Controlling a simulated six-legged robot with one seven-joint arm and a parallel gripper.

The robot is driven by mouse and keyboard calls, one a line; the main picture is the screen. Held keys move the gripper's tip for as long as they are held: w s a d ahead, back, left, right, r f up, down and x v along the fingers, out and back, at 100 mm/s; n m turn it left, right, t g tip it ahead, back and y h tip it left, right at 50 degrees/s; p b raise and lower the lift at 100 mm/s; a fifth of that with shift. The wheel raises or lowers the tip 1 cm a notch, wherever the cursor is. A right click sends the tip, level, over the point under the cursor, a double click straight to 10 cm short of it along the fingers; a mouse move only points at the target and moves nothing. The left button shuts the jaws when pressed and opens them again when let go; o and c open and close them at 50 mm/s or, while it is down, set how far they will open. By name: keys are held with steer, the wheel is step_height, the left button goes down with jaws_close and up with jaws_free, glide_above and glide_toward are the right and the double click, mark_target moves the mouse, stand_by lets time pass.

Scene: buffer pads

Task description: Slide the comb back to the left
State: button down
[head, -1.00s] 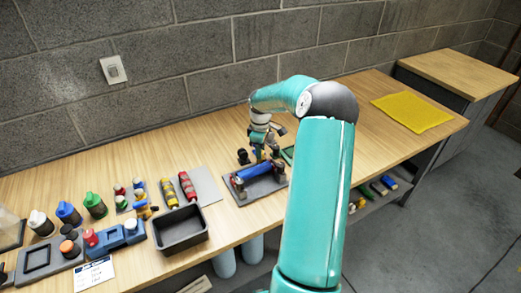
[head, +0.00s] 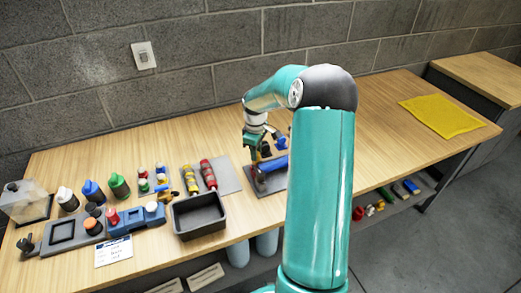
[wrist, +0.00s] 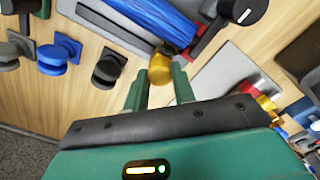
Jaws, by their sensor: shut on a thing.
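My gripper (head: 256,155) is at the left end of the grey roller stand (head: 270,187) in the head view. In the wrist view my gripper (wrist: 160,76) is shut on a gold knob (wrist: 160,66), which seems to be the comb's handle. The knob sits close beside a blue ribbed roller (wrist: 155,18), near one end of it. The roller also shows in the head view (head: 273,164). A red-and-dark end support (wrist: 207,38) stands by the knob. I cannot make out the comb's teeth.
A dark open bin (head: 199,216) and red and yellow rollers on a grey plate (head: 229,178) lie left of the stand. In the wrist view, blue (wrist: 58,55) and black (wrist: 109,67) knobs stand nearby. A yellow mat (head: 441,117) lies far right.

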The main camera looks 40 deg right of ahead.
steer(key=shift+w+a, duration=0.1)
steer(key=shift+a, duration=0.2)
steer(key=c, duration=1.1)
jaws_free()
steer(key=shift+c, duration=0.2)
step_height(320, 180, up, 14)
steer(key=shift+d+f, duration=0.1)
